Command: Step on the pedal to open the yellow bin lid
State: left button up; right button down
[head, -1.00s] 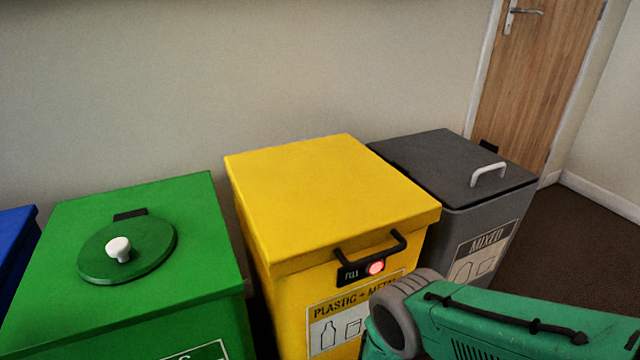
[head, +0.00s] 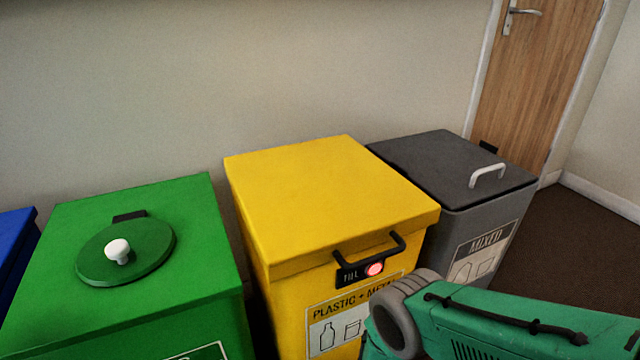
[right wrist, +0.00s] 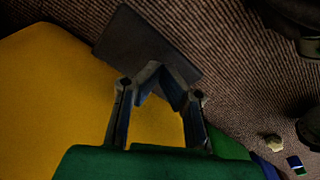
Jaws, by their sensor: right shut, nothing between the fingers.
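The yellow bin (head: 330,200) stands in the middle of the head view, its lid closed. It has a black handle and a red light on its front. Its yellow front fills the left of the right wrist view (right wrist: 55,100). A dark flat rectangular plate, seemingly the pedal (right wrist: 135,40), sticks out beside it over the carpet. My right gripper (right wrist: 162,82) is shut and empty, its fingertips overlapping the plate's near edge in that view. I cannot tell whether they touch. The head view shows only my right forearm. My left gripper is not in view.
A green bin (head: 195,240) with a round lid and a blue bin (head: 15,240) stand to the left. A grey bin (head: 455,170) stands to the right, near a wooden door (head: 530,90). Small litter (right wrist: 273,143) lies on the brown carpet (right wrist: 235,90).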

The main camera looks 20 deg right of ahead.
pick_arm(q)
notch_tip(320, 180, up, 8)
jog(key=p, duration=0.7)
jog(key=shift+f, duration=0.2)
pick_arm(e)
notch_tip(320, 180, up, 9)
jog(key=shift+f, duration=0.15)
